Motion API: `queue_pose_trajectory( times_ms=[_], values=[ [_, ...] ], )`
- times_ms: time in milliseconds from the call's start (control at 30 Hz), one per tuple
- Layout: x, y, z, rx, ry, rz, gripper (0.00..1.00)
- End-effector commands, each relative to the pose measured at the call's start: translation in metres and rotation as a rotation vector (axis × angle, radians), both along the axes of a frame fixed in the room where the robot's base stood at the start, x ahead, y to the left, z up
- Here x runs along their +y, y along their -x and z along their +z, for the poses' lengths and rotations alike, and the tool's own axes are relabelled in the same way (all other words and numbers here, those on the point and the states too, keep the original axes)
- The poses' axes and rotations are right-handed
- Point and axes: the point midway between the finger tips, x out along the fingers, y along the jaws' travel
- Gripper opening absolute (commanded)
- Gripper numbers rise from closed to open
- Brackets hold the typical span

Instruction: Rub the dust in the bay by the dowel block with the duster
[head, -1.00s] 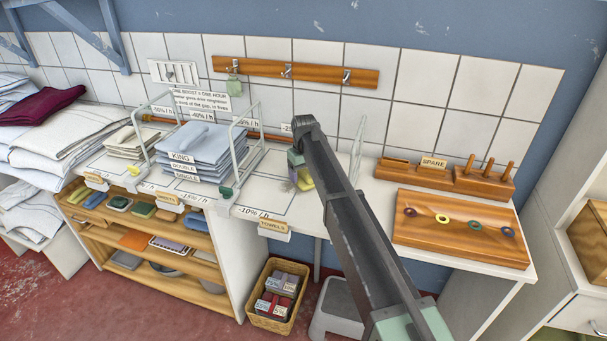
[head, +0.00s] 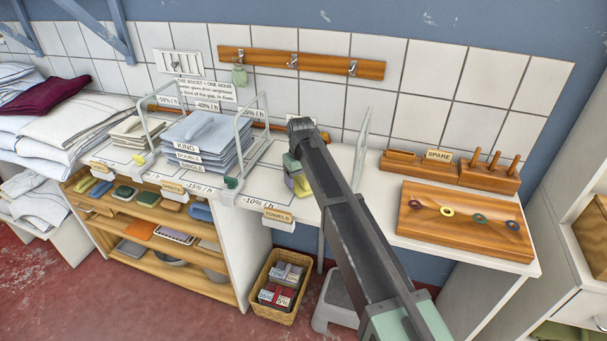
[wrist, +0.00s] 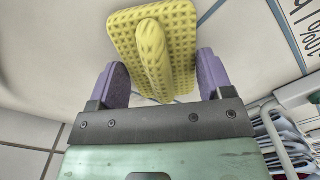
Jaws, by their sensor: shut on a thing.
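My gripper (head: 297,182) is low over the white bench at the towels bay (head: 265,197), right of the wire divider beside the folded blue linen. The duster also shows as a small yellow patch in the head view (head: 304,187). I cannot tell whether it touches the bench. My arm hides part of the bench to the right. A wooden block with upright dowels (head: 488,173) stands at the back right. I cannot make out any dust.
Wire dividers (head: 236,145) and stacked linen (head: 203,140) stand left of my gripper. A clear upright panel (head: 361,135) stands to its right. A wooden board with coloured rings (head: 465,218) lies farther right. A basket (head: 278,290) and a grey stool (head: 337,300) are below.

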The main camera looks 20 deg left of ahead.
Motion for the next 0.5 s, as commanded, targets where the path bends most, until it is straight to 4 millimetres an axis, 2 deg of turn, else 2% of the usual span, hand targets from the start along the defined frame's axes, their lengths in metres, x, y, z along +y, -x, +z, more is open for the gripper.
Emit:
queue_pose_trajectory(
  times_ms=[167, 500],
  values=[
    [0.000, 0.004, 0.000, 0.000, 0.000, 0.000, 0.55],
    [0.000, 0.038, -0.002, 0.000, 0.000, 0.000, 0.55]
  ],
)
